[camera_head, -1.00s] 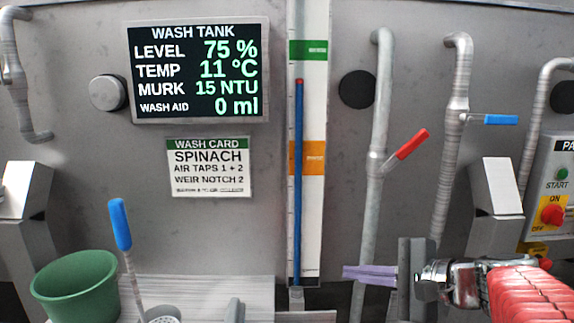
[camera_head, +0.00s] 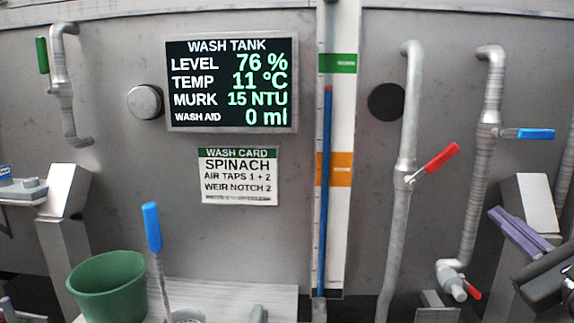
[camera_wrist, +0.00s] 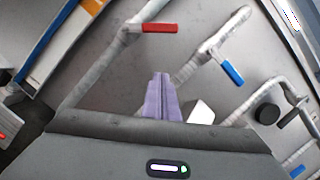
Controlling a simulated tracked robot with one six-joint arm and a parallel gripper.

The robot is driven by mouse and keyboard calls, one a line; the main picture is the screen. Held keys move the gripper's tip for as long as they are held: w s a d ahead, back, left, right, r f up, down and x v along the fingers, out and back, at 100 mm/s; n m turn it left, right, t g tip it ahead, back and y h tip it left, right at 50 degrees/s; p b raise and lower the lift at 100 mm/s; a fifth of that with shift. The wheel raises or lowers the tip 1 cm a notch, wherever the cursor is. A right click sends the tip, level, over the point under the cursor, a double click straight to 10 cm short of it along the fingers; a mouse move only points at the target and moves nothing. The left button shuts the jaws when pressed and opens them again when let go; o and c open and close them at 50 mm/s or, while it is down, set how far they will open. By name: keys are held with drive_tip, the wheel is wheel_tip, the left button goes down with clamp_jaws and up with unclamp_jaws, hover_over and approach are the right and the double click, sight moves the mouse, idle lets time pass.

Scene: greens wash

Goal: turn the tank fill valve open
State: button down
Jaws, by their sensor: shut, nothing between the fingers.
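No label marks the tank fill valve, so I cannot tell which valve it is. A red lever (camera_head: 434,162) sits on a grey vertical pipe right of the level gauge, slanting up to the right. A blue lever (camera_head: 534,134) on the pipe farther right points sideways. Both levers show in the wrist view, the red one (camera_wrist: 158,28) and the blue one (camera_wrist: 231,72). A small red lever (camera_head: 473,291) is on the tap low at right. My gripper (camera_head: 520,232), with purple fingers, is shut and empty, apart from the levers; its fingers (camera_wrist: 162,97) also show in the wrist view.
The wash tank display (camera_head: 232,83) reads level 76 %. A level gauge (camera_head: 328,190) stands left of the red lever. A green bucket (camera_head: 106,287) and a blue-handled tool (camera_head: 152,228) are at lower left. A green lever (camera_head: 42,55) is at far left.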

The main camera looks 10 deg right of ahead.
sight(433, 166)
drive_tip(key=shift+w, duration=0.1)
drive_tip(key=w+a+r, duration=0.1)
drive_tip(key=w+r, duration=0.4)
drive_tip(key=w, duration=0.5)
idle(0.6)
drive_tip(key=shift+w, duration=0.1)
drive_tip(key=shift+a+r, duration=0.1)
drive_tip(key=shift+r, duration=0.15)
